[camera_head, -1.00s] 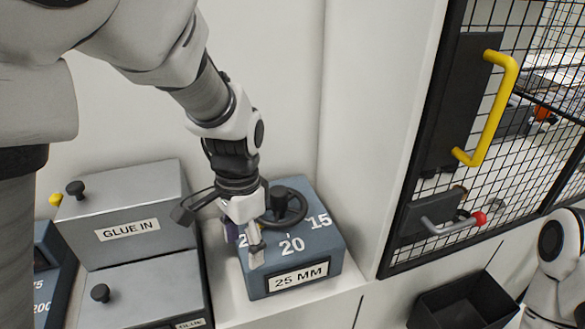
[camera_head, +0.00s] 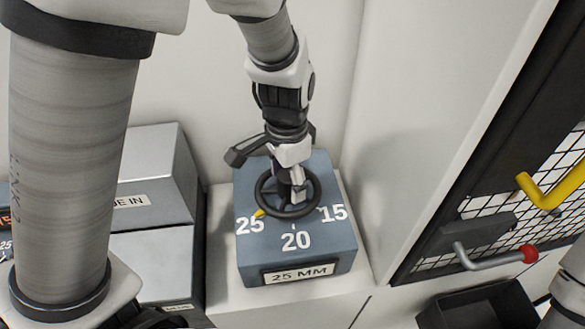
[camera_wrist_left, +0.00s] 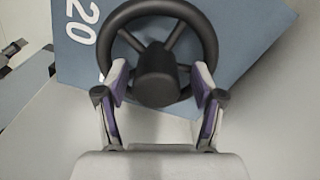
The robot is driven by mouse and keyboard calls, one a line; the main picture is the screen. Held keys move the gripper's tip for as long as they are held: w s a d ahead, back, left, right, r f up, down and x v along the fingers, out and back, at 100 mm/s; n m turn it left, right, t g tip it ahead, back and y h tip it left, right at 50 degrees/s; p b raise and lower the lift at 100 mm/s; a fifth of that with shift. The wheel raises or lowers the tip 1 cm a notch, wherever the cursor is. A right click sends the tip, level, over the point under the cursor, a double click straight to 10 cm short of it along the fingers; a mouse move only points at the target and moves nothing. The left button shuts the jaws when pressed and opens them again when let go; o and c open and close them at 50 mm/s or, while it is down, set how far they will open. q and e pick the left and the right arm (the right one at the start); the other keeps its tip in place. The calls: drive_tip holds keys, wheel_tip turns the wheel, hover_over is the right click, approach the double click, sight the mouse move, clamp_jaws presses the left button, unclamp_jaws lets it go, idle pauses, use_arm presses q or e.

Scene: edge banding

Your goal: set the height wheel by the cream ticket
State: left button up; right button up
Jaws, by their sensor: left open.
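The height wheel (camera_head: 262,205) is a black spoked handwheel on top of a blue-grey box (camera_head: 250,255) marked 25, 20 and 15. Its yellow pointer (camera_head: 259,213) is at the 25. A pale, dark-framed label (camera_head: 300,272) on the box front reads 25 MM; I see no other ticket. My left gripper (camera_head: 298,197) is over the wheel's middle. In the left wrist view, the open fingers of the gripper (camera_wrist_left: 160,88) stand on either side of the wheel's black hub (camera_wrist_left: 157,70), with gaps visible. My right gripper is not in view.
Grey glue units (camera_head: 150,255) stand left of the box. A white wall panel (camera_head: 420,130) rises to the right, then a mesh door with a yellow handle (camera_head: 550,190) and a red-tipped lever (camera_head: 490,255). A black bin (camera_head: 480,305) is at lower right.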

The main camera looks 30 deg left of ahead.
use_arm(q)
drive_tip(key=shift+s, duration=0.2)
drive_tip(key=shift+s+r, duration=0.15)
drive_tip(key=shift+s, duration=0.05)
drive_tip(key=c, duration=1.1)
drive_tip(key=shift+c, duration=0.2)
